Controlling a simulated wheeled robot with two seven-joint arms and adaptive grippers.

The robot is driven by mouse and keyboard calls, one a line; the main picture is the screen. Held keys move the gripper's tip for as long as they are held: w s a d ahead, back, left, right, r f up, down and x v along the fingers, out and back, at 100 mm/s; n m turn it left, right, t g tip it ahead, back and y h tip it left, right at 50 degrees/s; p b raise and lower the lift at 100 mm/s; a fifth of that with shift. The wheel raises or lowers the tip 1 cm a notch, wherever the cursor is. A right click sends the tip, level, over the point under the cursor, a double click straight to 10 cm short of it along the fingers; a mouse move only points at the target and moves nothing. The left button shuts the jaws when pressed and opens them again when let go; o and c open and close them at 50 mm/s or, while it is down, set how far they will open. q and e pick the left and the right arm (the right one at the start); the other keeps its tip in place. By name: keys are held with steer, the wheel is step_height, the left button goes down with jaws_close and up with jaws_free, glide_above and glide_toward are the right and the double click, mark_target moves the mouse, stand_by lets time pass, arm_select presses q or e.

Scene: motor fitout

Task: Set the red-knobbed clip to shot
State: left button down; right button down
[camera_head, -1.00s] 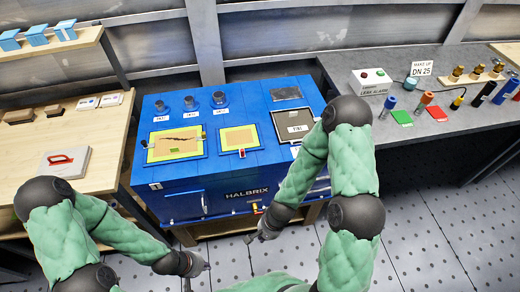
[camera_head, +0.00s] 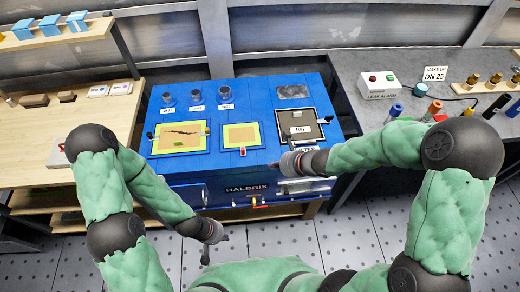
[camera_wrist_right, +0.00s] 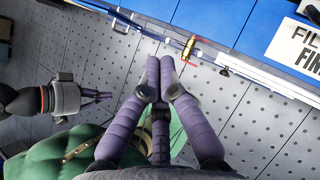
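A small red-knobbed clip (camera_head: 242,151) sits at the front edge of the middle yellow-framed panel (camera_head: 240,136) on top of the blue HALBRIX unit (camera_head: 225,165). It is too small to tell how it is set. My right gripper (camera_head: 275,164) is over the unit's front edge, right of the clip and apart from it. In the right wrist view its fingers (camera_wrist_right: 160,68) are together, with nothing seen between them. My left gripper (camera_head: 212,250) hangs low in front of the unit, its fingers apart and empty; it also shows in the right wrist view (camera_wrist_right: 104,96).
A brass valve with a red handle (camera_wrist_right: 188,47) is on the unit's front. A larger yellow-framed panel (camera_head: 180,138) stands left, and a dark-framed panel (camera_head: 297,128) right. A grey bench (camera_head: 375,75) is at right, a wooden bench (camera_head: 40,130) at left.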

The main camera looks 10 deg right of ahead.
steer(key=shift+w+d+r+m+t, duration=0.3)
steer(key=shift+w+r+m, duration=0.25)
steer(key=shift+r, duration=0.25)
steer(key=b, duration=0.4)
glide_toward(246, 154)
step_height(246, 154, down, 4)
steer(key=shift+w+a, duration=0.65)
steer(key=shift+a, duration=0.15)
steer(key=shift+w+a+r+b, duration=0.1)
steer(key=shift+w+a+b, duration=0.2)
steer(key=shift+w+a, duration=0.35)
